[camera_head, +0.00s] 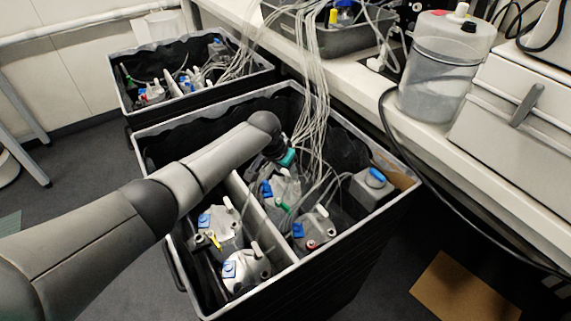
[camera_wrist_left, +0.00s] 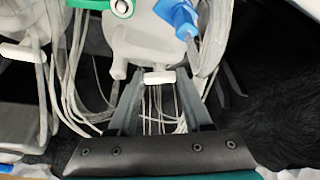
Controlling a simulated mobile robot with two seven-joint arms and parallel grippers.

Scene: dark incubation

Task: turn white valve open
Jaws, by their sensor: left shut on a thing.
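In the left wrist view, the two fingers of my left gripper (camera_wrist_left: 160,88) reach up from a dark palm and meet the sides of a small white valve handle (camera_wrist_left: 159,77). The handle lies crosswise at the lower end of a pale grey bottle (camera_wrist_left: 145,38). The gripper is shut on this handle. In the head view, my left arm reaches over the large black bin, and the gripper (camera_head: 285,158) points down inside it among tubes. The fingertips and the held valve cannot be made out there. My right gripper is not in view.
The large black bin (camera_head: 349,276) holds several grey bottles with blue caps, split by a divider (camera_head: 262,215). Bundled clear tubes (camera_head: 312,95) run up to the bench. A second bin (camera_head: 122,84) stands behind. A translucent canister (camera_head: 443,75) stands on the bench at right.

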